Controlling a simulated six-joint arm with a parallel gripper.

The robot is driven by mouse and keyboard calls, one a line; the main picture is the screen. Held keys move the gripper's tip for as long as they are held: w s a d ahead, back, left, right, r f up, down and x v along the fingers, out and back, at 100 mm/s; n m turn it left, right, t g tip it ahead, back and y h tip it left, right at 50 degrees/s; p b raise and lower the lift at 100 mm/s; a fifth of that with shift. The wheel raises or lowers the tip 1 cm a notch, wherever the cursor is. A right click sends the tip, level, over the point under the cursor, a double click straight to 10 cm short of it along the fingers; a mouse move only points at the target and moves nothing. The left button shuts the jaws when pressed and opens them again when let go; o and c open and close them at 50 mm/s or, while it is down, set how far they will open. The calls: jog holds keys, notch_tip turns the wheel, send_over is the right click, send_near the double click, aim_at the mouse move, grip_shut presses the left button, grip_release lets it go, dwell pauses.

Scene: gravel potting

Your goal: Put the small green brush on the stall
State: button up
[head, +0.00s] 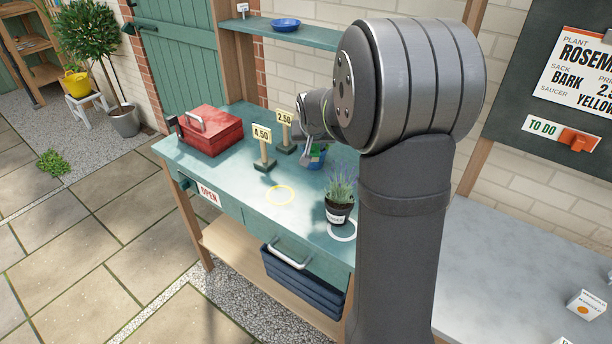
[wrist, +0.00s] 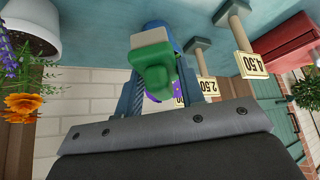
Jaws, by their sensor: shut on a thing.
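My gripper (head: 316,157) is over the back part of the teal stall (head: 235,165), partly hidden behind my arm in the head view. In the wrist view its blue fingers are shut on a green thing (wrist: 156,68), which I take to be the small green brush.
Price signs (head: 263,150) (head: 284,133) stand close left of my gripper. A red toolbox (head: 211,131) is at the stall's left end. A shelf with a blue bowl (head: 286,25) is behind. The front middle is clear.

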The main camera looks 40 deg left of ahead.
jog(key=s+a+f+n, duration=0.2)
jog(key=s+a, duration=0.1)
send_near(262, 179)
jog(key=shift+w+a+r+g+y, duration=0.15)
jog(key=shift+w+a, duration=0.1)
jog(key=shift+w, duration=0.25)
jog(key=shift+w+a+f+g+y, duration=0.1)
jog(key=shift+w+a+g+y, duration=0.1)
jog(key=shift+w, duration=0.35)
jog(key=shift+f, duration=1.95)
jog(key=shift+f, duration=0.1)
jog(key=o, duration=0.6)
jog(key=shift+f, duration=0.1)
jog(key=shift+c, duration=0.2)
jog(key=o, duration=0.4)
jog(key=shift+r, duration=0.35)
jog(key=v, duration=1.1)
jog(key=shift+s+d+r, duration=0.15)
jog(key=shift+s+r, duration=0.1)
